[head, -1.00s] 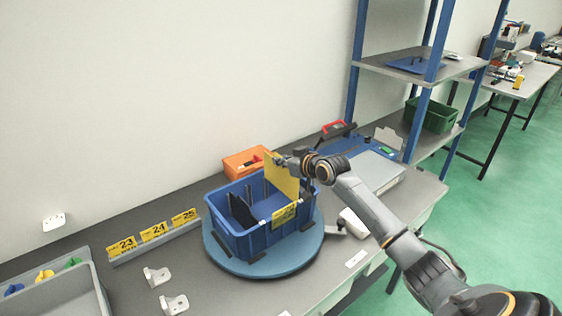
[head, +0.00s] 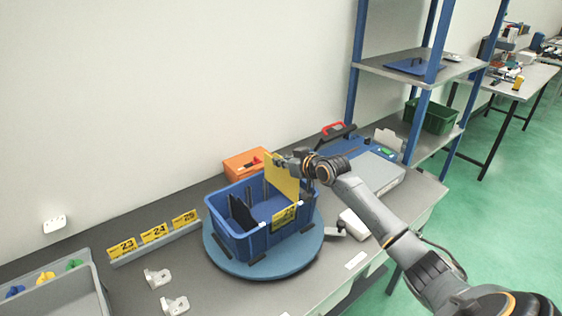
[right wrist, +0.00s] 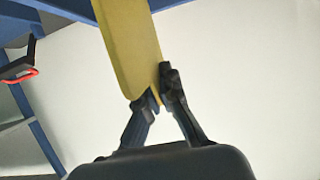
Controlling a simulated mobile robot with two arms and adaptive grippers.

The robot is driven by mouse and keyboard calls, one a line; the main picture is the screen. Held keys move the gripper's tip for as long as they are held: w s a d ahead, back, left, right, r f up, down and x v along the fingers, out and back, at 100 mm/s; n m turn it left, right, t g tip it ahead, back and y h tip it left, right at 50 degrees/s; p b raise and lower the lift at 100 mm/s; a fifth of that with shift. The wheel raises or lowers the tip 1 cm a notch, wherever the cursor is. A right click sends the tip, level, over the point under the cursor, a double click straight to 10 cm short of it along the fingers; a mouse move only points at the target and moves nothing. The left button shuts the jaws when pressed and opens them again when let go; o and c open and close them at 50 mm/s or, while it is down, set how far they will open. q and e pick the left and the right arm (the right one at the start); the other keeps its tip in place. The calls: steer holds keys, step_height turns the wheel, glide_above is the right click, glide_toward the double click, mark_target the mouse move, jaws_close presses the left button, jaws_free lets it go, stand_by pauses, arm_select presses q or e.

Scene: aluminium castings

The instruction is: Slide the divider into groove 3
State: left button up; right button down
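The yellow divider (head: 281,178) is a thin upright plate above and partly inside the blue crate (head: 238,246). My right gripper (head: 289,163) is shut on its upper right edge. In the right wrist view the divider (right wrist: 130,45) runs up from between the two fingertips (right wrist: 155,97). The crate stands on a round blue turntable (head: 262,270). A black divider (head: 241,213) stands inside the crate's left part. The groove at the yellow divider's lower edge is hidden by the crate's front wall and its yellow label (head: 284,217). My left gripper is not in view.
An orange bin (head: 244,164) stands behind the crate. A rail with yellow number cards (head: 154,235) lies to the left, with white brackets (head: 158,277) in front of it.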

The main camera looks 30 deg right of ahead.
mark_target(281, 187)
steer(key=shift+p, duration=0.3)
stand_by(0.7)
steer(key=shift+f+b, duration=3.4)
steer(key=shift+f, duration=1.4)
steer(key=c, duration=1.4)
jaws_free()
steer(key=shift+s, duration=0.1)
steer(key=shift+c, duration=0.2)
steer(key=shift+f, duration=0.1)
steer(key=a+v, duration=0.1)
steer(key=v, duration=1.1)
steer(key=shift+d, duration=0.4)
